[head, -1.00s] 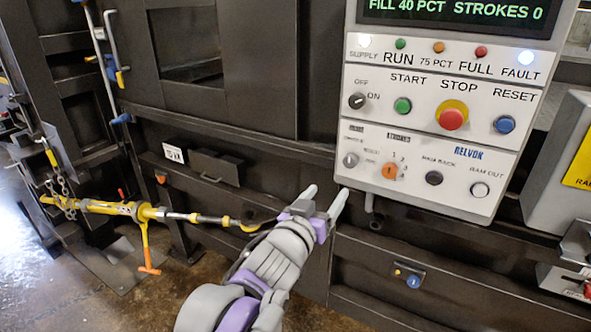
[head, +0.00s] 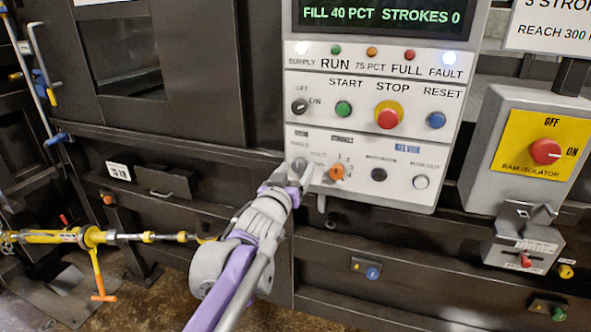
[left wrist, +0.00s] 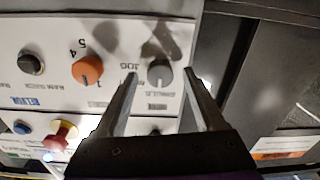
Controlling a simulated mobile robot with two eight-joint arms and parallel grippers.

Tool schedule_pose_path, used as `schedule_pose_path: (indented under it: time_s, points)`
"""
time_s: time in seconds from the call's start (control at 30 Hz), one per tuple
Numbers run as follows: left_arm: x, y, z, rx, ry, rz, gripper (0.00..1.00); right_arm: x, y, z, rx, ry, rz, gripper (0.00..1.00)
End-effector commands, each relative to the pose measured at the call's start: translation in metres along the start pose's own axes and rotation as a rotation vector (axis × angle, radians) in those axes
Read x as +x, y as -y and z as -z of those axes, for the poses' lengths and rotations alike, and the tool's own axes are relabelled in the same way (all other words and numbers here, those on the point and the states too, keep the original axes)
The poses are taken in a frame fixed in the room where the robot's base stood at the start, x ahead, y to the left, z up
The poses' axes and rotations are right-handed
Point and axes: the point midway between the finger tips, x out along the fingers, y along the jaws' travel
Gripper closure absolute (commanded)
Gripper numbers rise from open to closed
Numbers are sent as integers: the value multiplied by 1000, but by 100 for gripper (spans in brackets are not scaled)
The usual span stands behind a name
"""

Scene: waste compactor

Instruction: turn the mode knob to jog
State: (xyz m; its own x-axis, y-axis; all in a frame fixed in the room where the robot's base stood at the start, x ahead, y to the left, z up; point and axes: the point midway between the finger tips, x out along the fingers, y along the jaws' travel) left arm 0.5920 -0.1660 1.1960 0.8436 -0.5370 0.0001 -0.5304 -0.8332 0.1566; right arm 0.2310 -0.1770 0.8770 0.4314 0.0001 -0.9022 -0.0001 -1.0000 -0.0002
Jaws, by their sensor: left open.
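The mode knob is a small grey knob (head: 299,164) at the lower left of the control panel. The left wrist view shows it larger, as a grey round knob (left wrist: 160,74) with small labels around it, one reading JOG upside down. I cannot tell its pointer direction surely. My left gripper (head: 295,174) is at the panel's lower left, its fingers pointing at the knob. In the left wrist view my left gripper (left wrist: 161,80) is open, one fingertip on each side of the knob, with gaps visible. Contact is not evident. My right gripper is not in view.
An off/on switch (head: 299,106) and green start button (head: 343,109) are above. The yellow-plated ram isolator (head: 543,150) stands to the right.

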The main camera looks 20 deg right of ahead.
Motion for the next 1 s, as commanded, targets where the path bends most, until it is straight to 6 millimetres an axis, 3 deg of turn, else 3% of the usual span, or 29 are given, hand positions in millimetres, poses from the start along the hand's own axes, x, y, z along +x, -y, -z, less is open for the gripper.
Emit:
schedule_pose_path:
  time_s: [0.27, 0.67, 1.0]
  points:
    - [1, 0, 0, 0, 0, 0, 29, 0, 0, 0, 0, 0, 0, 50]
    - [1, 0, 0, 0, 0, 0, 99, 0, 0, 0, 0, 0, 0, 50]
    - [1, 0, 0, 23, 0, 0, 100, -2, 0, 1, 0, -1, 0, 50]
